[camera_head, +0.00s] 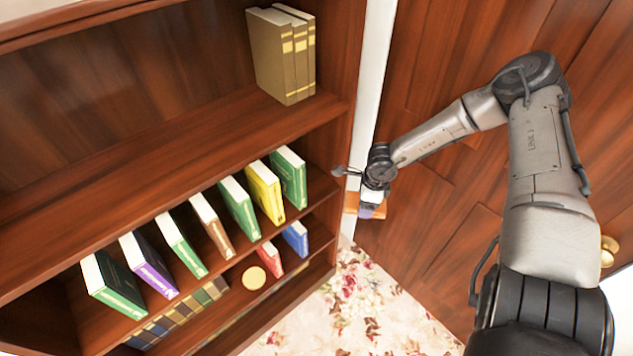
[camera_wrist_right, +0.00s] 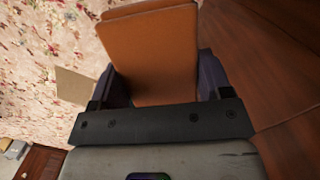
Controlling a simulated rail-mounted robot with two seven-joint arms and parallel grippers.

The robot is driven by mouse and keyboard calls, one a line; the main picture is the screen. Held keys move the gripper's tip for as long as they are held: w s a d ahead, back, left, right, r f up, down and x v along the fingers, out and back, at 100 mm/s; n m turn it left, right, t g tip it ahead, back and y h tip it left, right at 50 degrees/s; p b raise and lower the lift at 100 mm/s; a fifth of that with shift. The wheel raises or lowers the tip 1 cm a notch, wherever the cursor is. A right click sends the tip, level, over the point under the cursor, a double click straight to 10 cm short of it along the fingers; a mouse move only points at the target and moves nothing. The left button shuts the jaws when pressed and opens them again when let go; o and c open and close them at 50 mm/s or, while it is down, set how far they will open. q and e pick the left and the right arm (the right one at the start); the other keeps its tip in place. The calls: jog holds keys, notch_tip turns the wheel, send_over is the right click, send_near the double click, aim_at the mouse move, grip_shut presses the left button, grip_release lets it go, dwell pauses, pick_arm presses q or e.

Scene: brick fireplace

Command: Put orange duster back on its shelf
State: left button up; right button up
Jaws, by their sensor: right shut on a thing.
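The orange duster (camera_wrist_right: 155,50) shows in the right wrist view as a flat orange block. It is between the two dark fingers of my right gripper (camera_wrist_right: 160,82), which is shut on it. In the head view my right gripper (camera_head: 371,208) is just right of the shelf's side panel, with small orange parts of the duster (camera_head: 350,201) showing beside it. The wooden bookshelf (camera_head: 150,165) fills the left of the head view. I cannot tell which shelf is the duster's. My left gripper is not in view.
A row of leaning books (camera_head: 237,205) stands on the middle shelf. Several tan volumes (camera_head: 282,60) stand above at the right; the upper shelf left of them is bare. A pale round object (camera_head: 253,278) is lower down. A wooden door (camera_head: 430,190) is at right, above flowered carpet (camera_head: 365,300).

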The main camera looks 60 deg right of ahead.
jog(key=m, duration=0.1)
jog(key=w+m, duration=0.1)
jog(key=m, duration=0.1)
jog(key=a+m, duration=0.1)
jog(key=shift+w+h, duration=0.3)
jog(key=shift+w+a+m, duration=0.1)
jog(key=shift+w+m, duration=0.05)
jog(key=shift+m, duration=1.95)
